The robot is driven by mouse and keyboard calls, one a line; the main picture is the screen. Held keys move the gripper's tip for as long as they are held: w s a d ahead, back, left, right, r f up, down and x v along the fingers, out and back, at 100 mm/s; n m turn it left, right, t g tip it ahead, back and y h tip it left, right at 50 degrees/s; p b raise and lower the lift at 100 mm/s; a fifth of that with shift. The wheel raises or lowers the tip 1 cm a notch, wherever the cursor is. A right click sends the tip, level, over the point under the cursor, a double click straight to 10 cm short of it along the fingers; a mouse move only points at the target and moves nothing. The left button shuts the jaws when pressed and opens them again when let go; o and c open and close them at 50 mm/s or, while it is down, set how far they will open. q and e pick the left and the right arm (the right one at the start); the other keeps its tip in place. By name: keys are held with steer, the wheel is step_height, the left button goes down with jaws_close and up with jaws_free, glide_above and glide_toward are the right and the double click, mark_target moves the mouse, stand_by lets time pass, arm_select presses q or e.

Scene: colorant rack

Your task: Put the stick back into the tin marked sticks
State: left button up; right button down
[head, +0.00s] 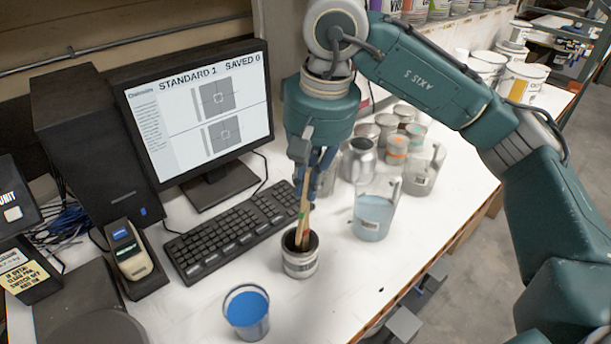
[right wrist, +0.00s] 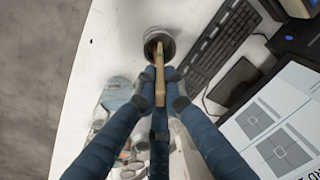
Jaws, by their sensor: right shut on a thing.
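My right gripper (head: 311,172) points down over the bench and is shut on the upper part of a wooden stick (head: 304,204). The stick is slim and pale, with a green mark, and stands slightly tilted. In the right wrist view the stick (right wrist: 160,75) runs between the blue fingers of my right gripper (right wrist: 161,95). Below it is a small tin (head: 300,264) with a pale label I cannot read and a dark inside. The stick's lower end overlaps the tin's mouth and looks inside it; its depth is hidden. The tin also shows in the right wrist view (right wrist: 149,36). My left gripper is not visible.
A keyboard (head: 228,230) lies left of the tin, with a monitor (head: 200,108) behind. A pail of blue paint (head: 246,312) stands in front. A clear jug (head: 374,216) and several cans stand to the right. The bench (head: 350,290) is clear right of the tin.

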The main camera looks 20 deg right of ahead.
mark_target(310, 168)
steer(key=shift+w+a+f+b, duration=0.1)
steer(key=shift+w+f+b, duration=0.1)
steer(key=shift+f+b, duration=1.15)
steer(key=shift+w+a+f+b, duration=0.1)
steer(key=shift+w+f+b, duration=0.15)
steer(key=shift+f+b, duration=1.1)
steer(key=shift+w+f+b, duration=0.2)
steer(key=shift+f+b, duration=0.75)
steer(key=shift+f, duration=0.75)
steer(key=c, duration=1.8)
jaws_free()
steer(key=shift+r, duration=0.2)
steer(key=r, duration=0.4)
steer(key=s+r, duration=0.1)
steer(key=r, duration=0.6)
steer(key=shift+s+d+r, duration=0.2)
steer(key=shift+d+r, duration=0.1)
steer(key=shift+d, duration=0.1)
